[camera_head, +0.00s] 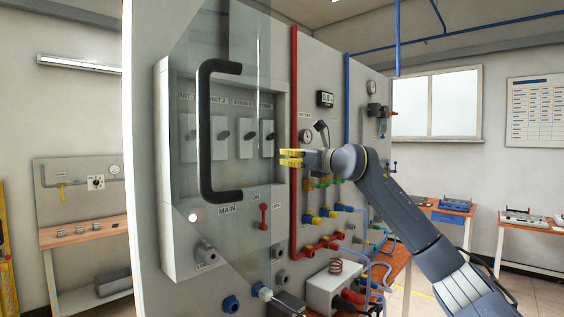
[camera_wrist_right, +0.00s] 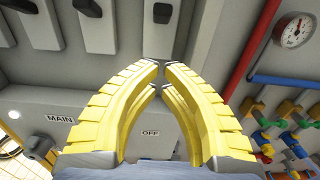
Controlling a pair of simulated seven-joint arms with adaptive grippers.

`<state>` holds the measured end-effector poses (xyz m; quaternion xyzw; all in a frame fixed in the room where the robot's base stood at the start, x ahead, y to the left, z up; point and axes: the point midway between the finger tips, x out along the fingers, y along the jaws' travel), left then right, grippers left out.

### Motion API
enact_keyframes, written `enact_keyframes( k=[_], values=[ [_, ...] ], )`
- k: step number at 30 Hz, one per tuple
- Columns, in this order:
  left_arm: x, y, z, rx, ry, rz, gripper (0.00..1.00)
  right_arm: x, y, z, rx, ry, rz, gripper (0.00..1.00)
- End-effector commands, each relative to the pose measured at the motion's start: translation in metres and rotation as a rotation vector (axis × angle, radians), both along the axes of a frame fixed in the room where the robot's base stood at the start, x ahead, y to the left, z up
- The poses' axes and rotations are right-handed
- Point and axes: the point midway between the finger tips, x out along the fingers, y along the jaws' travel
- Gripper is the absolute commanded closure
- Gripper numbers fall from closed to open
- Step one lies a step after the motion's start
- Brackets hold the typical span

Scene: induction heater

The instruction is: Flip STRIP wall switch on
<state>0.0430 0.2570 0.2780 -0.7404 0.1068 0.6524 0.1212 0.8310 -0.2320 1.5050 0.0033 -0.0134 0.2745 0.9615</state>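A grey switch panel with a row of several wall switches sits behind or beside a clear door (camera_head: 232,60) with a large black handle (camera_head: 204,130). Labels above the row are small; UNIT 2 is legible, and the STRIP label is hard to read. The rightmost switch (camera_head: 267,137) is nearest my right gripper (camera_head: 291,158), which is at the panel's right edge. In the right wrist view, its yellow fingers (camera_wrist_right: 160,72) meet at the tips with nothing between them. Grey switch bodies (camera_wrist_right: 100,25) show beyond and above the tips. My left gripper is out of view.
A red lever (camera_head: 263,216) with ON and OFF labels sits below the switches, near the MAIN label (camera_head: 227,210). A vertical red pipe (camera_head: 294,90), a round gauge (camera_wrist_right: 293,30) and coloured valves (camera_wrist_right: 285,130) stand close on the right.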

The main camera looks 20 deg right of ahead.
Motion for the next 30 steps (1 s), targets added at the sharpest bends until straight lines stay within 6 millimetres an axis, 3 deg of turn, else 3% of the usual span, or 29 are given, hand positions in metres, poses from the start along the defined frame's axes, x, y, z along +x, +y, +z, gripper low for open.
enact_keyframes(
  k=[6,12,30],
  values=[
    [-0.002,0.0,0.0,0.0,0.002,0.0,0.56,-0.021,-0.014,0.024,0.0,-0.001,-0.001,1.0],
    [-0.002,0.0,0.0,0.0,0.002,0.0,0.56,-0.032,-0.02,0.036,-0.001,0.001,0.0,1.0],
    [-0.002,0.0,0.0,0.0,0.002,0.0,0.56,-0.036,-0.022,0.041,0.0,0.001,0.0,1.0]
  ],
)
